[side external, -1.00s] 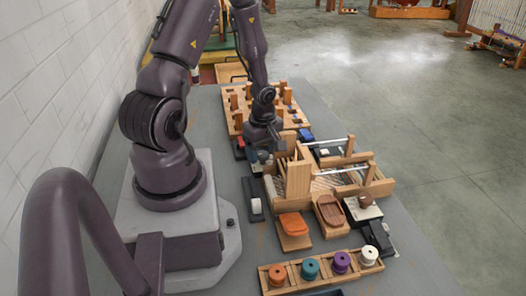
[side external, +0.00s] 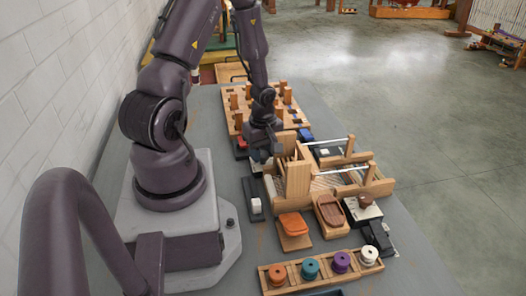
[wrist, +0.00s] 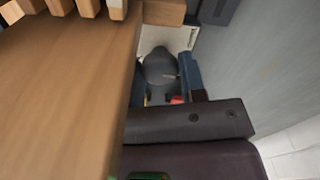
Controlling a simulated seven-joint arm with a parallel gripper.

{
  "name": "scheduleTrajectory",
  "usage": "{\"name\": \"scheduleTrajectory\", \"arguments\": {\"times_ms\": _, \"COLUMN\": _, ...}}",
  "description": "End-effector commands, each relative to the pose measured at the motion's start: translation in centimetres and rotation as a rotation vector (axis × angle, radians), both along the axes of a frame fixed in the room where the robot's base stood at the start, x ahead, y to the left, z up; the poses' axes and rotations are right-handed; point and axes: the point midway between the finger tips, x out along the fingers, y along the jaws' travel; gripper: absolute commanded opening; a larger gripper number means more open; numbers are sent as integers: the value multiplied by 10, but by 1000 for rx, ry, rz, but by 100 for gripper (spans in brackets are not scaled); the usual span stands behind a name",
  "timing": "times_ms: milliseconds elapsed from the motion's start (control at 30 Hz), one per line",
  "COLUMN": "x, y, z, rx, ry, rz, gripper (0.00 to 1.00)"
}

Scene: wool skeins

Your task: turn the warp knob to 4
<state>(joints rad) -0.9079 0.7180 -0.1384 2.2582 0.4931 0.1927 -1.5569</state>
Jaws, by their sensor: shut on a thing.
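The warp knob (wrist: 160,68) is a dark grey, rounded knob on a pale plate (wrist: 180,38) in the wrist view, beside a wooden wall. My gripper (wrist: 164,82) is shut on this knob, with a blue finger at each side; the left finger is partly hidden by the wood. In the side external view my gripper (side external: 264,152) points down at the left end of the wooden loom (side external: 297,178), and it mostly hides the knob there. I cannot read the dial's numbers or tell which one the knob points to.
A peg board (side external: 240,115) stands behind my gripper. A brown knob (side external: 366,200) is at the loom's front right. An orange skein (side external: 293,224) and a rack of several spools (side external: 310,270) lie in front.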

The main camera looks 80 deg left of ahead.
Motion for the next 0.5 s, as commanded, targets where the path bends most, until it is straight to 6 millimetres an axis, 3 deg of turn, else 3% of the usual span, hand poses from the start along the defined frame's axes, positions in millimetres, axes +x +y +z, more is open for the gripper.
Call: {"name": "scheduleTrajectory", "arguments": {"times_ms": 500, "x": 0, "y": 0, "z": 1, "rx": 2, "ry": 0, "rz": -384, "gripper": 14}}
